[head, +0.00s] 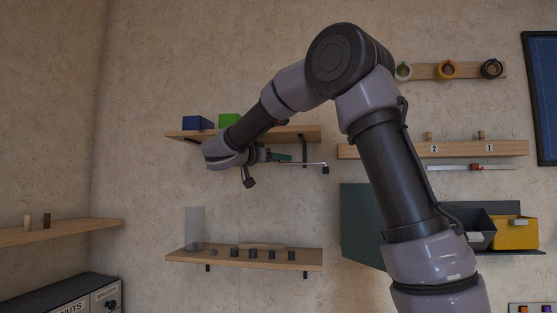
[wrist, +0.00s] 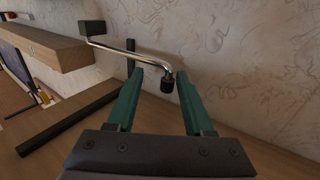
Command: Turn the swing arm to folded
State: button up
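The swing arm (wrist: 125,48) is a thin bent metal rod along the wall in the wrist view. A black block (wrist: 92,28) is at its far end, and a black knob (wrist: 168,83) hangs at its near end. In the head view the rod (head: 308,163) runs right from my gripper (head: 284,157) to the black block. My gripper, with green fingers, also shows in the wrist view (wrist: 160,76). It is open, with the knob between its fingertips, nearer the right one. I cannot tell whether either finger touches it.
A wooden shelf (head: 178,134) with blue and green boxes is just above my gripper. A lower shelf (head: 245,259) carries several dark pegs and a clear panel. A numbered rail (head: 460,148) and a dark teal panel (head: 359,220) are to the right. Wall between the left shelves is clear.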

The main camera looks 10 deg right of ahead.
jog(key=shift+a, duration=0.1)
jog(key=v, duration=1)
jog(key=shift+s+a, duration=0.25)
jog(key=shift+d, duration=0.1)
jog(key=s+d+f+n+g+y, duration=0.25)
jog(key=s+d+f, duration=0.2)
jog(key=d, duration=0.35)
jog(key=s+d+f+n+g+y, duration=0.25)
jog(key=s+d+f, duration=0.2)
jog(key=d, duration=0.45)
jog(key=s+a+f+y, duration=0.1)
jog(key=s+f+y, duration=0.3)
jog(key=s, duration=0.4)
jog(key=s+a+f+n+t+y, duration=0.1)
jog(key=s+a+f+y, duration=0.1)
jog(key=s+f+y, duration=0.3)
jog(key=shift+s+f+y, duration=0.2)
jog(key=shift+s+y, duration=1)
jog(key=shift+s, duration=0.15)
